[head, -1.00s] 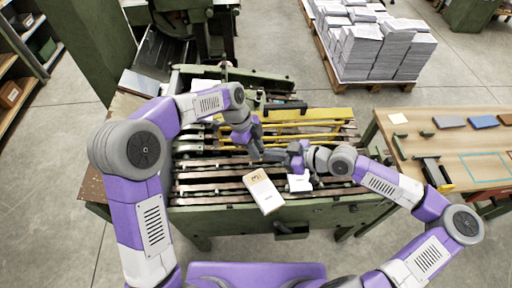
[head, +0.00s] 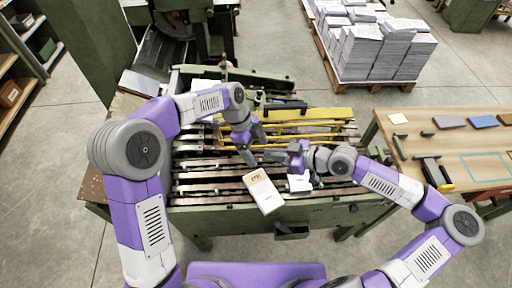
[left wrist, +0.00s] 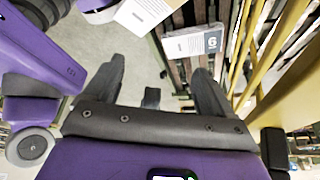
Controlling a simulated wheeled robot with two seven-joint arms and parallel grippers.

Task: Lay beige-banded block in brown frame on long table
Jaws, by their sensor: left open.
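A white block with a beige band (head: 262,190) lies tilted at the front edge of the slatted green machine in the head view. My left gripper (head: 252,154) is open and empty above the slats, just behind this block. In the left wrist view its spread fingers (left wrist: 160,72) have nothing between them. A second white block (head: 300,182) lies just right of the first. A block with a grey band and a 6 (left wrist: 198,43) shows in the left wrist view. My right gripper (head: 297,158) is close to the second block; its jaws are unclear.
A long wooden table (head: 440,148) stands at the right, with a cyan outline (head: 487,166), several small coloured blocks and a black-and-yellow tool (head: 437,174). Yellow bars (head: 310,116) cross the machine behind my grippers. Paper stacks stand on a pallet (head: 375,86) at the back.

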